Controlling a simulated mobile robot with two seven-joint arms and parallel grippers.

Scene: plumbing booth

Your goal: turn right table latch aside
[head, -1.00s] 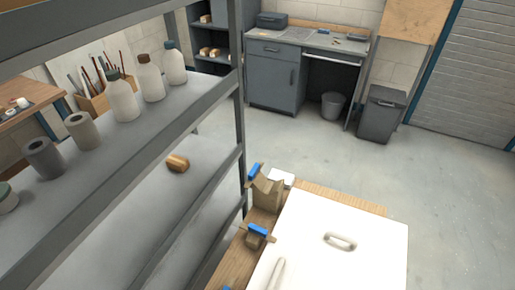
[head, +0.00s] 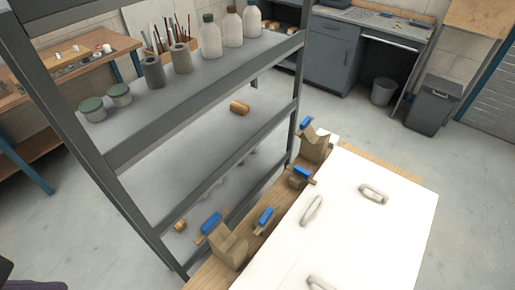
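A wooden table (head: 413,184) stands at lower right, with a large white panel (head: 350,235) on it. Along its left edge are wooden blocks and small blue-topped pieces that look like latches: a far one (head: 306,123), another just nearer (head: 302,172), one in the middle (head: 265,216) and a near one (head: 211,222). The far and near ones are beside notched wooden blocks (head: 314,147) (head: 229,246). I cannot tell which is the right table latch. Neither gripper is in view.
Pale handles (head: 373,194) (head: 311,211) rise from the panel. A grey metal shelf (head: 200,100) with bottles (head: 211,37) and jars (head: 119,94) stands close left of the table. A grey bin (head: 433,104) and cabinet (head: 331,55) are at the back. Floor right of the table is clear.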

